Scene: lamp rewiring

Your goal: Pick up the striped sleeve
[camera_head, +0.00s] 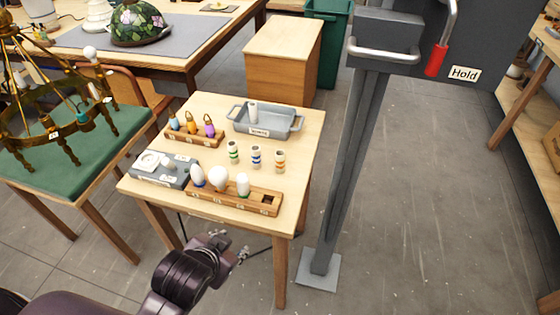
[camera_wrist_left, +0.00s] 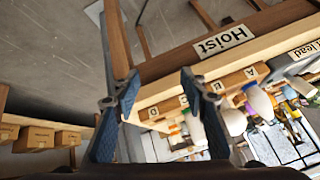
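Three small white sleeves with coloured stripes stand upright in a row on the small wooden table: a green-striped sleeve (camera_head: 233,152), a blue-striped sleeve (camera_head: 256,157) and an orange-striped sleeve (camera_head: 279,161). My left gripper (camera_head: 232,247) is in front of the table's near edge, apart from the sleeves. In the left wrist view its two blue-padded fingers (camera_wrist_left: 158,88) are spread with nothing between them. My right gripper is not in view.
A wooden rack (camera_head: 233,199) with bulbs lies along the near edge, left of it a grey device (camera_head: 165,168). A grey post (camera_head: 347,180) stands right of the table.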

